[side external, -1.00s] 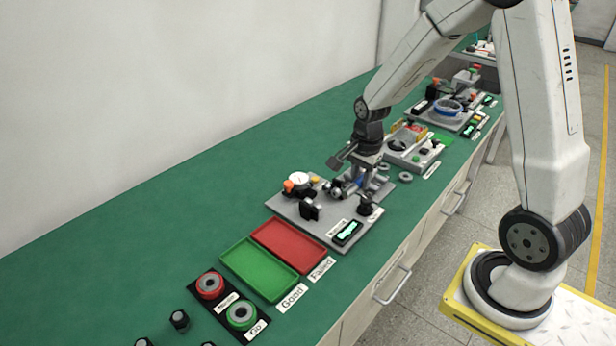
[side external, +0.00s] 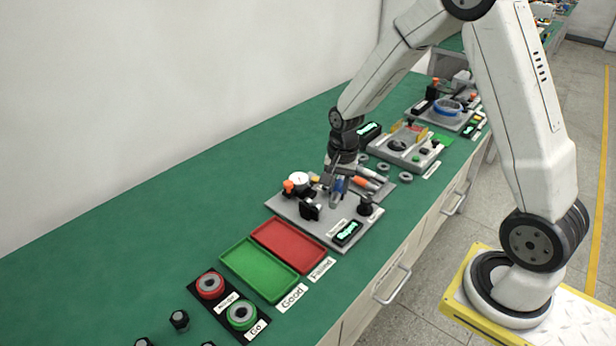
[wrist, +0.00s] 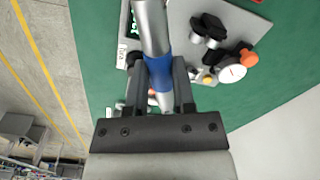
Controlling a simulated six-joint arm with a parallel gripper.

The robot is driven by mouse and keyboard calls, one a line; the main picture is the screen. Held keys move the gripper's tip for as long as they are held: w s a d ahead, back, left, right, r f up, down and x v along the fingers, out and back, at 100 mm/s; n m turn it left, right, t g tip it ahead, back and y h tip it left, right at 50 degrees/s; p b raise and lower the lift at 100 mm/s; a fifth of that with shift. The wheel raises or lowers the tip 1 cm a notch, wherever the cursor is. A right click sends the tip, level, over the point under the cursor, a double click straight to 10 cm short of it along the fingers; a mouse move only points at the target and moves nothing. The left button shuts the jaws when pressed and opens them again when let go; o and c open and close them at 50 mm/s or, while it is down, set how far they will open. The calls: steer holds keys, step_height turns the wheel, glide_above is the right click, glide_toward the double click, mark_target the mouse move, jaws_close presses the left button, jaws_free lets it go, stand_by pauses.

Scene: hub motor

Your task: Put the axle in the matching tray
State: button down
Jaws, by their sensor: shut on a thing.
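The axle (wrist: 152,32), a silver rod with a blue band, is held between the fingers of my gripper (wrist: 160,85) in the wrist view. In the side external view my gripper (side external: 341,170) is over the grey measuring fixture (side external: 325,232), with the axle's blue part (side external: 337,187) showing below it. The axle seems to be above the plate; the exact gap is hard to tell. The green tray (side external: 240,279), labelled Good, and the red tray (side external: 310,258), labelled Failed, lie in front of the fixture. Both are empty.
The fixture carries a dial gauge (side external: 298,179), black clamps (side external: 310,210) and a display (side external: 347,233) with small lit text I cannot read surely.

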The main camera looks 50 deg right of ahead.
mark_target(289, 246)
steer(key=shift+w+a+f+n, duration=1.3)
steer(key=shift+a+n, duration=0.45)
steer(key=shift+n, duration=0.4)
steer(key=shift+w+a+f+n, duration=1.1)
steer(key=shift+a+f+n, duration=0.25)
steer(key=shift+a+n, duration=0.65)
steer(key=shift+w+a+f+n, duration=1.3)
steer(key=shift+a+n, duration=0.25)
steer(key=shift+n, duration=0.8)
steer(key=shift+s, duration=0.1)
steer(key=shift+f, duration=0.25)
steer(key=shift+f, duration=2.75)
steer(key=shift+f, duration=0.55)
jaws_free()
steer(key=shift+s, duration=0.1)
